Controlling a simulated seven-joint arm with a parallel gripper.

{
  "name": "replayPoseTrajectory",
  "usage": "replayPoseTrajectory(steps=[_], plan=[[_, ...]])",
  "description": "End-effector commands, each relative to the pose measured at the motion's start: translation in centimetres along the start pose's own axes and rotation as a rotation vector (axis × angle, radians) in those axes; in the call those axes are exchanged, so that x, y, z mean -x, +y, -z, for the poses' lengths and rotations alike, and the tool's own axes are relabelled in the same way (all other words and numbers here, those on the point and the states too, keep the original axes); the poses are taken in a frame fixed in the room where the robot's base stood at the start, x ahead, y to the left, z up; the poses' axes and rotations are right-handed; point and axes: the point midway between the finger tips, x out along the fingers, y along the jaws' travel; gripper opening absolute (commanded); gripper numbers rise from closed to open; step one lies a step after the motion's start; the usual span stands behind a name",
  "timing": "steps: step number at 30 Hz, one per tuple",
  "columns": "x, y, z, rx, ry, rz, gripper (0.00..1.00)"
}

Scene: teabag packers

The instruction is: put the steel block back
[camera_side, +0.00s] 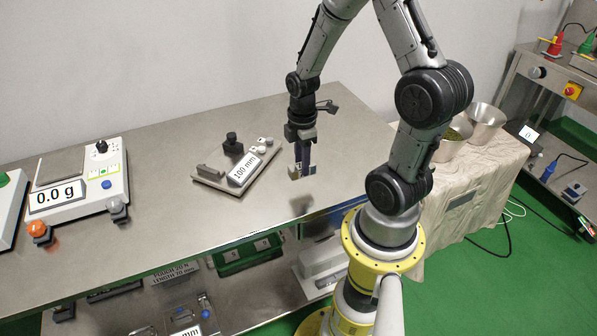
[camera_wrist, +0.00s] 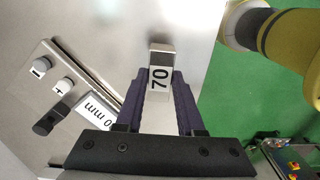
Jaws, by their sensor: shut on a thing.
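The steel block (camera_wrist: 160,50), a small bar with "70" on a white label, is between my gripper's two dark fingers in the wrist view. My gripper (camera_wrist: 161,88) is shut on it. In the side view my gripper (camera_side: 302,172) points down over the steel table, right of the "100 mm" device. The block is small there and partly hidden by the fingers. I cannot tell how high it is above the table.
The device (camera_side: 238,165) with a "100 mm" display, a black knob and white buttons sits left of my gripper. A scale (camera_side: 80,185) reading "0.0 g" stands further left. Metal bowls (camera_side: 484,125) stand right.

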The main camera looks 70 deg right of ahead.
Motion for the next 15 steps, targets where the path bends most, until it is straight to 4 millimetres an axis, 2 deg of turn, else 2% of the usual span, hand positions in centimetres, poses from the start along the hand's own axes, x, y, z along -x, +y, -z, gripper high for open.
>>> replayPoseTrajectory(steps=[8, 15], plan=[[-1.7, 1.4, 0.3, 0.0, 0.0, -0.001, 0.0], [-4.5, 1.5, 0.3, 0.0, 0.0, 0.0, 0.0]])
